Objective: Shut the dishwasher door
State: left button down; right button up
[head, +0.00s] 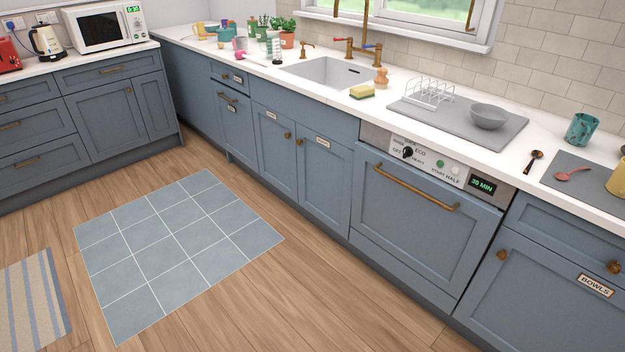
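The dishwasher door (418,232) is a blue-grey panel with a long brass bar handle (405,186), right of centre in the head view. It stands upright beneath the counter and looks about level with the cupboard fronts beside it. I cannot tell whether a small gap is left at its top edge. Above it is the metal control strip (465,178) with a black knob, small buttons and a green display reading 30 MIN. The inside of the dishwasher is hidden. Neither of my grippers is in view.
The wooden floor (300,285) before the door is clear. A tiled blue mat (175,250) and a striped rug (32,305) lie further left. On the counter above are a grey drainer board (455,122) with a rack and bowl (489,117). A BOWLS cupboard (545,285) adjoins at right.

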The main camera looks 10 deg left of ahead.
aim_at(441, 230)
jog(key=u, duration=0.35)
jog(key=i, duration=0.8)
jog(key=z, duration=0.65)
jog(key=i, duration=0.7)
jog(key=z, duration=0.8)
